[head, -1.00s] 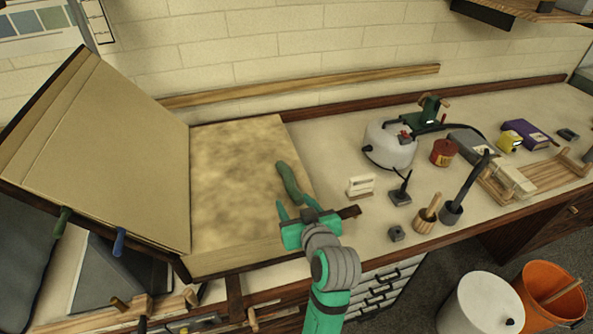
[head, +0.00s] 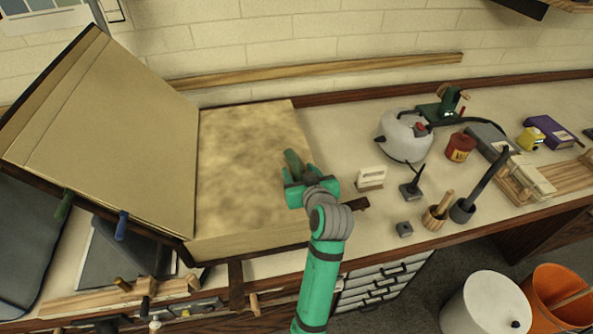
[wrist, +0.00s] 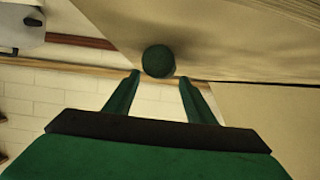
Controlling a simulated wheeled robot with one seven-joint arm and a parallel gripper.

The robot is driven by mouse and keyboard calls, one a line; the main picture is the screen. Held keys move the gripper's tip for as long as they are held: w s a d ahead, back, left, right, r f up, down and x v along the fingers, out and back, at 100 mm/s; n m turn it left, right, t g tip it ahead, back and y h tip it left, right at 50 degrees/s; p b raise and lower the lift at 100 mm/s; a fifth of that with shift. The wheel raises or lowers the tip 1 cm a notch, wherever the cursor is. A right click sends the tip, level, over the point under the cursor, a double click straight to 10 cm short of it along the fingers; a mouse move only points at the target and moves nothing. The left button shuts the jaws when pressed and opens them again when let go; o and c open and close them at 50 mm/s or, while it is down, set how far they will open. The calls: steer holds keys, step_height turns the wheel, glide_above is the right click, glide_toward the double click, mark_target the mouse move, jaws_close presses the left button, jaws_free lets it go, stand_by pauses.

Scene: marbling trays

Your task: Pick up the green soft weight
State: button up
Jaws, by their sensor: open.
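The green soft weight (head: 292,161) is a dark green rounded roll lying near the right edge of the mottled tan sheet (head: 238,160). Its near part is hidden behind my gripper in the head view. My gripper (head: 298,172) is open at the weight's near end. In the wrist view the weight (wrist: 158,61) shows as a round green end, between and just beyond the tips of my open gripper (wrist: 161,76). I cannot tell whether the fingers touch it. Nothing is held.
A raised tan board (head: 100,140) stands tilted on the left. Right of my gripper are a small white-fronted block (head: 371,177), a dark pronged tool (head: 412,188), a white kettle-like pot (head: 404,140) and a red tin (head: 459,148). Bare bench lies between the sheet and these.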

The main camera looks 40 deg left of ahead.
mark_target(298, 167)
steer(key=shift+x, duration=1.5)
steer(key=shift+w+d, duration=0.1)
steer(key=shift+w, duration=0.05)
jaws_close()
steer(key=shift+r, duration=0.1)
